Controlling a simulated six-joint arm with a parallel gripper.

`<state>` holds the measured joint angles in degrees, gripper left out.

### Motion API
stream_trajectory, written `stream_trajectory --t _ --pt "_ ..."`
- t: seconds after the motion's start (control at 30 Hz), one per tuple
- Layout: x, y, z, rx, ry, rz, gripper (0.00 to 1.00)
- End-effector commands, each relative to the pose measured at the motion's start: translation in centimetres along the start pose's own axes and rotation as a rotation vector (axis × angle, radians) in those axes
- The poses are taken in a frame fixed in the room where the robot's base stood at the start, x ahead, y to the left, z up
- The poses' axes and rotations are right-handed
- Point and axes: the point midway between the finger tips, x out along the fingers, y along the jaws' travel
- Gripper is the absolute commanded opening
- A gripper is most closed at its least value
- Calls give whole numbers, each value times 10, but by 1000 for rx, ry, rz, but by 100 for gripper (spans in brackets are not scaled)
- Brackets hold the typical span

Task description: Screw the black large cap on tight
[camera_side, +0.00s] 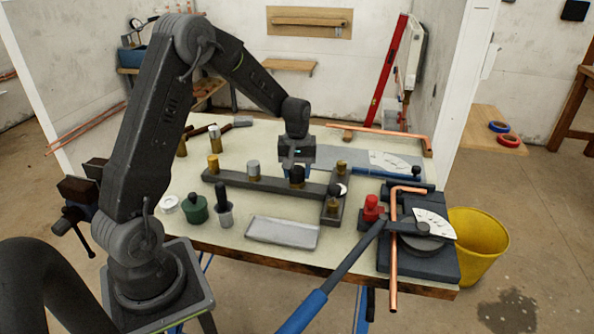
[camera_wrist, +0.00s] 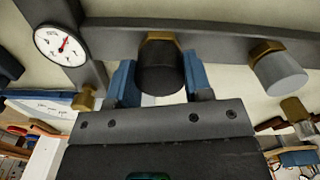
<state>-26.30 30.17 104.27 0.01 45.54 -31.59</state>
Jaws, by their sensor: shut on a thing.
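The black large cap (camera_wrist: 160,70) sits on a brass fitting (camera_wrist: 158,37) of the dark grey manifold bar. In the wrist view it is between the blue fingers of my gripper (camera_wrist: 161,82), one on each side, and the gripper is shut on it. In the side view my gripper (camera_side: 296,166) points down over the bar, with the black large cap (camera_side: 297,178) at its tip. The wrist view shows the brass hex directly behind the cap. I cannot tell how tight the thread is.
A grey cap (camera_wrist: 281,72) on brass stands beside it on the bar (camera_wrist: 215,40). A dial gauge (camera_wrist: 60,44) is at the other end. A grey tray (camera_side: 282,233) lies in front. A pipe bender (camera_side: 420,245) and yellow bucket (camera_side: 477,240) are at the right.

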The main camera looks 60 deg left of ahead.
Motion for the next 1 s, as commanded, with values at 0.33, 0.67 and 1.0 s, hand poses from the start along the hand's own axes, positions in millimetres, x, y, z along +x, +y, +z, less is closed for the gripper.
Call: stream_trajectory --t 0.33,0.67,1.0 --pt "0 0 0 435 0 0 17" --pt "0 0 0 483 1 -1 48" --pt "0 0 0 477 0 0 62"
